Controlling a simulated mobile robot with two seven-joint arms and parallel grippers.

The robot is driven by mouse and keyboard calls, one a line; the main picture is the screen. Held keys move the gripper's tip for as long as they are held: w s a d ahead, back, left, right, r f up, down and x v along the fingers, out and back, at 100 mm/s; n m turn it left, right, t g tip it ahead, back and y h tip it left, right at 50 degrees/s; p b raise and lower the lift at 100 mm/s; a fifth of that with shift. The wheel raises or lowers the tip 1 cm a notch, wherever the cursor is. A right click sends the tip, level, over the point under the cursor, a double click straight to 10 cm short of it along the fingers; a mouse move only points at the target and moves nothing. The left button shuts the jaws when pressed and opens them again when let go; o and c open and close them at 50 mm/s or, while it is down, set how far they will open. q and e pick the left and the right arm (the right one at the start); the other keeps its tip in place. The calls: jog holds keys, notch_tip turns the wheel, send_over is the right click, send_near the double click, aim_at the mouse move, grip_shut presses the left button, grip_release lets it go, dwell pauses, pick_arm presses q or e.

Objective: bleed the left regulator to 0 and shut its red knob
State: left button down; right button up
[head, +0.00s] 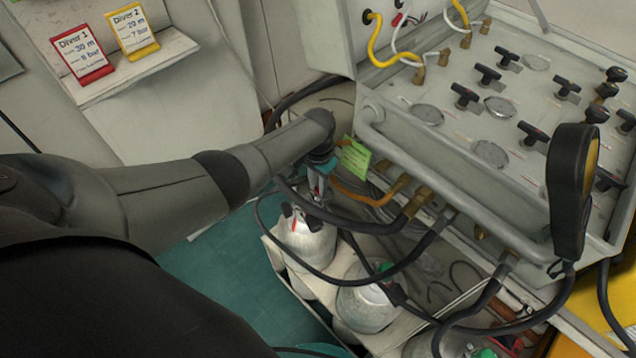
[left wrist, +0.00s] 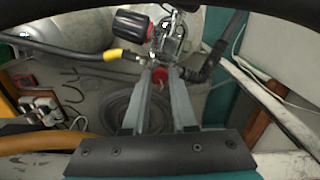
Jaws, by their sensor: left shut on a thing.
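My left gripper (head: 317,188) reaches down behind the panel's near left corner, above the left cylinder (head: 308,240). In the left wrist view its two grey fingers (left wrist: 160,84) converge on a small red knob (left wrist: 160,75) and are shut on it. The left regulator (left wrist: 170,42) is the metal body just beyond the knob, with hoses joined to it. A black handwheel (left wrist: 131,24) stands to its left. In the head view the arm and hoses hide most of the regulator and the knob. No gauge reading is legible. My right gripper is not in view.
The air panel (head: 400,140) with black valve handles and round gauges fills the right side. Black hoses (head: 400,262) loop close to the gripper. A green tag (head: 355,158) hangs beside it. Diver 1 (head: 82,58) and Diver 2 (head: 133,32) cards stand on a shelf.

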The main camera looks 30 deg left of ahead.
pick_arm(q)
jog(key=m, duration=0.6)
jog(key=shift+m, duration=0.3)
dwell(0.4)
jog(key=c, duration=1)
grip_release()
notch_tip(320, 180, up, 15)
jog(key=p, duration=0.6)
jog(key=shift+r, duration=0.15)
